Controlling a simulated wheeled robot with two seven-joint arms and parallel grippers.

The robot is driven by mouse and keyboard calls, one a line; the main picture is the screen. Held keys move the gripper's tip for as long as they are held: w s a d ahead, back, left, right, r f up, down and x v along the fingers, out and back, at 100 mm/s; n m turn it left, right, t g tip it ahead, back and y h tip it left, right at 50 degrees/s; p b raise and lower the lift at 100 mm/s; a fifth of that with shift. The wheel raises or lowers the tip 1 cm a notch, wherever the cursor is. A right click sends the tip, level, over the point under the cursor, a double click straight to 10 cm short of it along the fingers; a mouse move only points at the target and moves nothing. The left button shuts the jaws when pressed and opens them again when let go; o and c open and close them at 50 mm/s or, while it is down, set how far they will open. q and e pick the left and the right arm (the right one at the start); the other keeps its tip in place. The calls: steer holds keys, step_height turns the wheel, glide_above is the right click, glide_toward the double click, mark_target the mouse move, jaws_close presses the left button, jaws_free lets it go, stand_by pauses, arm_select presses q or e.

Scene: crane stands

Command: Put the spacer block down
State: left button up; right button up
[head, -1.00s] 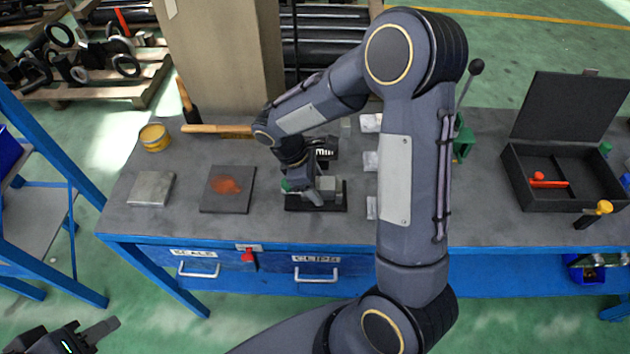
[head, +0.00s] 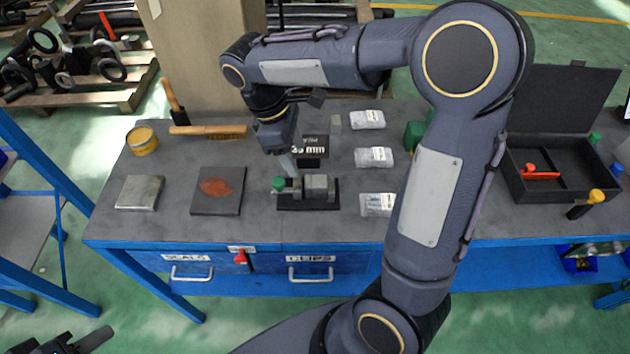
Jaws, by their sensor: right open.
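A small vise-like fixture with grey metal blocks (head: 318,187) and a green knob (head: 278,184) sits on a dark base plate (head: 308,206) at the middle of the bench. I cannot tell which grey piece is the spacer block; a small upright grey block (head: 336,123) also stands further back. My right gripper (head: 290,170) points down just behind and left of the fixture's blocks. It is open, and no block shows in it; its fingers are seen edge-on. My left gripper (head: 88,340) is low at the bottom left, off the bench and partly cut off by the frame.
A black "35 mm" sign (head: 311,147) stands behind the fixture. Bagged parts (head: 375,157) lie to its right. A stained dark plate (head: 218,191), a metal plate (head: 140,192), a yellow tin (head: 142,140) and a brush (head: 208,131) are left. An open black case (head: 520,190) stands right.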

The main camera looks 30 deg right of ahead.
steer(key=s+a+r+m+t+y, duration=0.1)
steer(key=s+m+t+y, duration=0.5)
steer(key=s+m, duration=0.6)
steer(key=s+t, duration=0.1)
steer(key=s, duration=0.4)
